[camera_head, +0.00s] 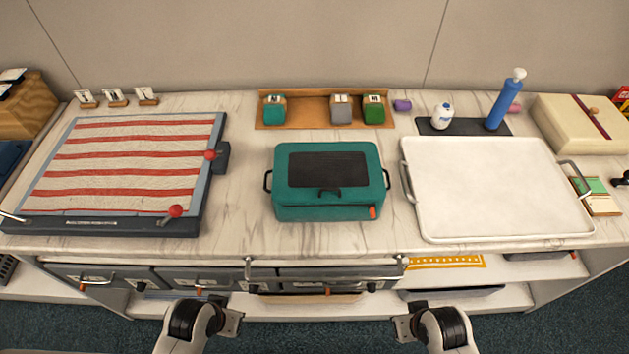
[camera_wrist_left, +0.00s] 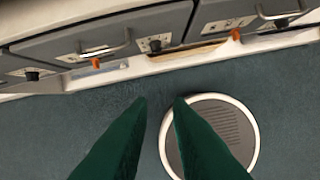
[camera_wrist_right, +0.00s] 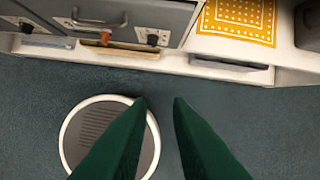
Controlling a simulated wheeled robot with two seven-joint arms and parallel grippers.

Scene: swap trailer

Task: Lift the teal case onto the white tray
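The teal case (camera_head: 283,190) sits closed on the marble counter, in the middle of the head view. It has a dark top panel, a front handle, a black handle on each side and an orange tab at the front right. The white tray (camera_head: 490,190) lies flat and empty to its right, with metal handles at its left and right ends. My left gripper (camera_wrist_left: 162,103) and my right gripper (camera_wrist_right: 160,102) show dark green fingers with gaps between the tips. Both are empty over the floor, in front of the counter and apart from the case.
A striped board (camera_head: 130,165) with red knobs fills the left. A brown rack (camera_head: 300,117) with small canisters stands behind the case. A dark mat (camera_head: 467,130) bears a white bottle (camera_head: 442,117) and a blue bottle (camera_head: 505,103). A cream box (camera_head: 575,125) stands back right. Drawers (camera_head: 205,280) lie below.

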